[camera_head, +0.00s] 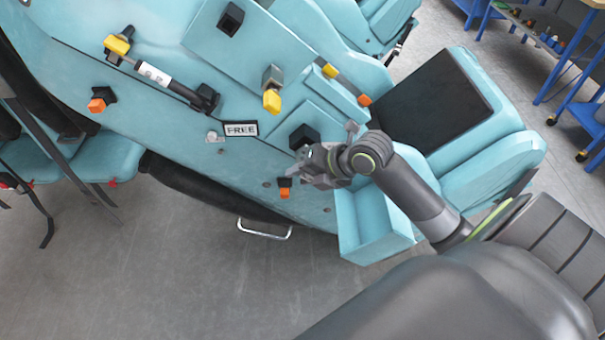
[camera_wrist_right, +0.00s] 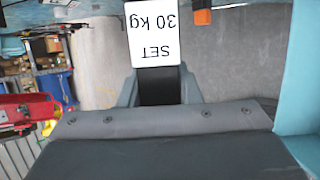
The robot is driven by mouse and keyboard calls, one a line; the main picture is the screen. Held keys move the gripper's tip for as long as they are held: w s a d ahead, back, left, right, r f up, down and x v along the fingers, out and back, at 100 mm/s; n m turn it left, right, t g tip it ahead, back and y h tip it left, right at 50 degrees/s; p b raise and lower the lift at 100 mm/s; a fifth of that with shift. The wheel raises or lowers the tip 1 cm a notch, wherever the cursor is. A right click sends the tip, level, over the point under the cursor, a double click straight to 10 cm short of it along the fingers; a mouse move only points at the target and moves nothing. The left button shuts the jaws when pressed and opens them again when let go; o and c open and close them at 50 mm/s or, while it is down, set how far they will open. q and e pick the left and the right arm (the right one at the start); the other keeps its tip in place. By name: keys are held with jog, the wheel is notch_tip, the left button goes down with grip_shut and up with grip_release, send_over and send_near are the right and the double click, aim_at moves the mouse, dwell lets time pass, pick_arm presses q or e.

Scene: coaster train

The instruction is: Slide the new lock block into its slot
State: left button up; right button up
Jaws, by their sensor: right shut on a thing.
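My right gripper (camera_head: 308,172) reaches in from the right and is beside the light-blue train panel (camera_head: 262,160). In the right wrist view its jaws (camera_wrist_right: 158,92) are shut on a black piece (camera_wrist_right: 160,86). A white label (camera_wrist_right: 155,35) reading "SET 30 kg", upside down, shows just beyond the jaws at that piece. In the head view the gripper hides what it holds. A black block (camera_head: 303,137) on the panel is close to the gripper. I cannot tell which part is the new lock block, and its slot is not clearly seen. My left gripper is not in view.
The panel carries a "FREE" sign (camera_head: 241,129), a strut (camera_head: 160,75), a yellow-tipped lever (camera_head: 272,98), and orange-tipped fittings (camera_head: 285,188). A light-blue open box (camera_head: 372,228) stands under my right arm. A black seat pad (camera_head: 432,97) is behind. Grey floor lies clear in front.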

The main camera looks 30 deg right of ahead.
jog(key=shift+w+d+b, duration=0.3)
jog(key=shift+w+d, duration=0.15)
jog(key=shift+w, duration=0.25)
jog(key=shift+w+d+b, duration=0.25)
jog(key=shift+w+d, duration=0.2)
jog(key=shift+w, duration=0.3)
jog(key=shift+w+d+b, duration=0.3)
jog(key=shift+w+d, duration=0.15)
jog(key=shift+w, duration=0.25)
jog(key=o, duration=1.2)
jog(key=shift+s, duration=0.1)
jog(key=shift+s+d+r, duration=0.25)
jog(key=shift+r, duration=0.1)
jog(key=p+v, duration=0.5)
jog(key=v, duration=1.1)
jog(key=shift+s+a+r+p, duration=0.1)
jog(key=shift+r+p, duration=0.1)
jog(key=shift+p, duration=0.2)
